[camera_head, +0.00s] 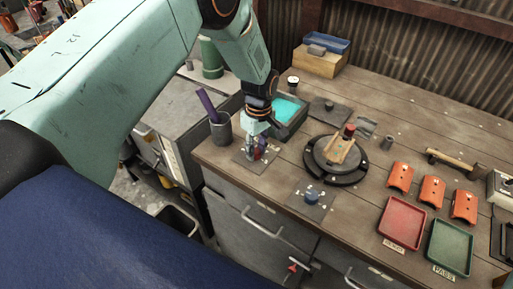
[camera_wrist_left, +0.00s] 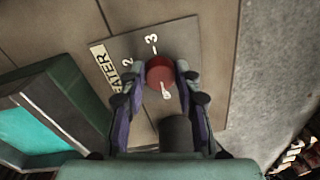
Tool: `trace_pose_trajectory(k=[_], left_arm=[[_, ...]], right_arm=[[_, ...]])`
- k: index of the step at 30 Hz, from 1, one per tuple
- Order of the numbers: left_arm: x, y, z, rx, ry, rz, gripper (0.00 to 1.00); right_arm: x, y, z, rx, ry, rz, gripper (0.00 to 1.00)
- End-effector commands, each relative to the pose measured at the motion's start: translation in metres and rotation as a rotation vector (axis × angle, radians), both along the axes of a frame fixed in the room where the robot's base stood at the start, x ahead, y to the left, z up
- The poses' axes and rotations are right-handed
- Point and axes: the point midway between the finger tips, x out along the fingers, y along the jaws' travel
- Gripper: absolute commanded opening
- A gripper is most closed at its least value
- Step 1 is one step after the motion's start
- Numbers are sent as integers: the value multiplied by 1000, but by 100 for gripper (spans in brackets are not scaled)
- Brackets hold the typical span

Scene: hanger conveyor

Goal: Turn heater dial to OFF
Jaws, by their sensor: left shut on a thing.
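The red heater dial (camera_wrist_left: 158,70) sits on a dark grey plate (camera_wrist_left: 128,42) in the left wrist view. The plate reads "HEATER" and shows the figures 2 and 3. A white mark shows at the dial's lower edge; I cannot tell for sure what it reads. My left gripper (camera_wrist_left: 161,74) is shut on the dial, with one finger on each side. In the head view the left gripper (camera_head: 257,153) points down onto the plate (camera_head: 244,161) at the bench's left front, and its fingers mostly hide the dial. My right gripper is not in view.
A grey cup (camera_head: 221,131) with a purple thing stands just left of the gripper. A teal-filled tray (camera_head: 300,123) lies behind it, and a blue knob (camera_head: 312,192) on a plate to the right. A round turntable (camera_head: 316,152) and red and green trays stand farther right.

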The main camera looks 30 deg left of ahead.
Motion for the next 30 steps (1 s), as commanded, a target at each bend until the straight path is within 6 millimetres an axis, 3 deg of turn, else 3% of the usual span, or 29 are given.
trace_pose_trajectory(k=[17, 18, 26, 30], left_arm=[[1, 1, 0, 1, -2, 32, 1], [1, 1, 0, 1, -2, 32, 34], [1, 1, 0, 0, -1, 31, 56], [0, 0, 0, 0, -1, 31, 56]], right_arm=[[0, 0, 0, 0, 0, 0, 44], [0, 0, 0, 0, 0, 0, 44], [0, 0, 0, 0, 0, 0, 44], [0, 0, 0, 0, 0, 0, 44]])
